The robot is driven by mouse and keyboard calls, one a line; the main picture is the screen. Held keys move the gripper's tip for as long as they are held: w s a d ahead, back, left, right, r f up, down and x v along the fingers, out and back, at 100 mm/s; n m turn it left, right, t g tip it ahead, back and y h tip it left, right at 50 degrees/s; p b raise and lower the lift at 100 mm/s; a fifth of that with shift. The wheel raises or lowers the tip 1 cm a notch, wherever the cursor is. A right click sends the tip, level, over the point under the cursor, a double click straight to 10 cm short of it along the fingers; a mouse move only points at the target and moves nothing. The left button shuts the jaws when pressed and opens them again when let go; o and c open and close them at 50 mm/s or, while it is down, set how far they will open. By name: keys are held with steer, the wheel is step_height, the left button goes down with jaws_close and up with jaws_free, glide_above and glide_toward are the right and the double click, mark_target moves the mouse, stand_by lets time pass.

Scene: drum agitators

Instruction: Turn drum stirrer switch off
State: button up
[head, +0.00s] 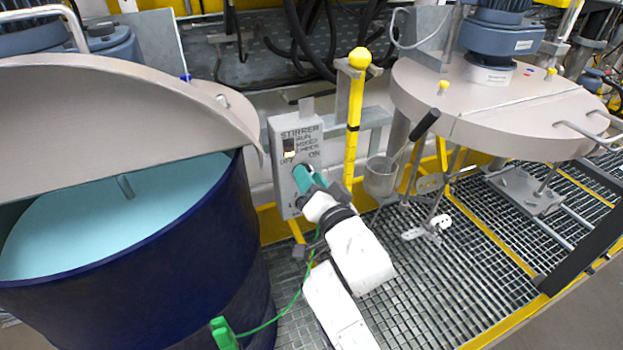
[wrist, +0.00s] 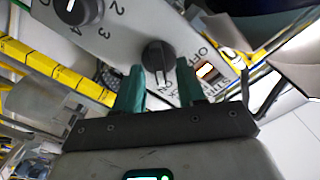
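My gripper (head: 302,180) is at the lower part of the box and hides the switch there. In the wrist view my gripper (wrist: 160,68) has its teal fingers apart, one on each side of the switch. Whether either finger touches the switch is unclear.
A second knob (wrist: 82,10) with a number scale is beside the switch. A blue drum (head: 150,260) with a raised lid (head: 110,125) is left of the box. Metal grating (head: 450,270) covers the floor.

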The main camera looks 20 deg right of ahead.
steer(key=shift+c, duration=0.2)
jaws_close()
steer(key=shift+n, duration=0.3)
steer(key=shift+a+n+p, duration=0.15)
steer(key=shift+n+p, duration=0.35)
steer(key=shift+n, duration=2.05)
steer(key=shift+a+n+p, duration=0.2)
steer(key=shift+n+p, duration=0.25)
steer(key=shift+n, duration=2.05)
steer(key=shift+a+n+p, duration=0.15)
steer(key=shift+n+p, duration=0.35)
steer(key=shift+n, duration=2.05)
